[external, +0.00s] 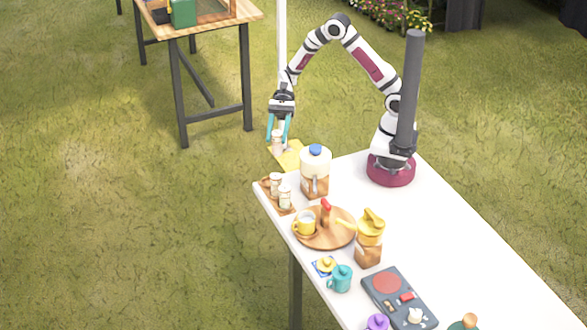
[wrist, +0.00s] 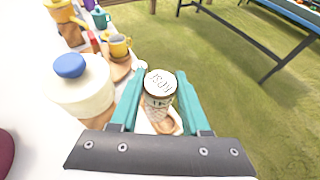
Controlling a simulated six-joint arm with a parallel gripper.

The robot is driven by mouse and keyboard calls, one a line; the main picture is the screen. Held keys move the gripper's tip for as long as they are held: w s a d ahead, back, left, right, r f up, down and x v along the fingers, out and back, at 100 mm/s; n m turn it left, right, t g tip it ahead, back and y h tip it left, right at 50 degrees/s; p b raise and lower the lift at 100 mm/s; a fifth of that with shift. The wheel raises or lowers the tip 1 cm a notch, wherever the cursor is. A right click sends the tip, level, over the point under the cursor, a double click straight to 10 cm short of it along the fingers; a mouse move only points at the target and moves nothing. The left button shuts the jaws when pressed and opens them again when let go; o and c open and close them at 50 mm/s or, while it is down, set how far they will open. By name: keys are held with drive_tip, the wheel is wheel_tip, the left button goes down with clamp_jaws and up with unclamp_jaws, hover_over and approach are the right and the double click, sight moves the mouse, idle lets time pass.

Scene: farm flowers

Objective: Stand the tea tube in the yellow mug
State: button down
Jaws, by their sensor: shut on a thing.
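My gripper (external: 279,138) is at the far left end of the white table, teal fingers pointing down. It is shut on a small pale tube with a white lid (wrist: 160,83), seemingly the tea tube; the lid's lettering is too blurred to read. The tube is upright between the fingertips and shows in the external view (external: 277,146). The yellow mug (external: 306,225) stands upright on a round wooden board, apart from my gripper and nearer the external camera. It also shows in the wrist view (wrist: 119,46), at upper left.
A large white jar with a blue lid (external: 315,165) stands close to my gripper. A yellow-topped pot (external: 370,230), a teal mug (external: 341,279) and a dark grey panel (external: 398,298) stand further along.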

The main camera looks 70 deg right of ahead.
drive_tip(key=s+a+n+g+h, duration=0.1)
drive_tip(key=s+a+n+g, duration=0.1)
drive_tip(key=s+a, duration=0.35)
drive_tip(key=s+a+n+g+h, duration=0.1)
drive_tip(key=s+a+n+g, duration=0.15)
drive_tip(key=a, duration=0.55)
drive_tip(key=n+g+h, duration=0.1)
drive_tip(key=n+g, duration=0.1)
hover_over(303, 225)
drive_tip(key=d, duration=0.3)
wheel_tip(303, 225, down, 2)
drive_tip(key=f, duration=0.1)
wheel_tip(303, 225, down, 5)
drive_tip(key=shift+s+a+r, duration=0.1)
drive_tip(key=shift+a+r, duration=0.05)
drive_tip(key=shift+r, duration=0.05)
drive_tip(key=shift+f, duration=0.35)
drive_tip(key=shift+f, duration=0.3)
drive_tip(key=shift+c, duration=1.9)
unclamp_jaws()
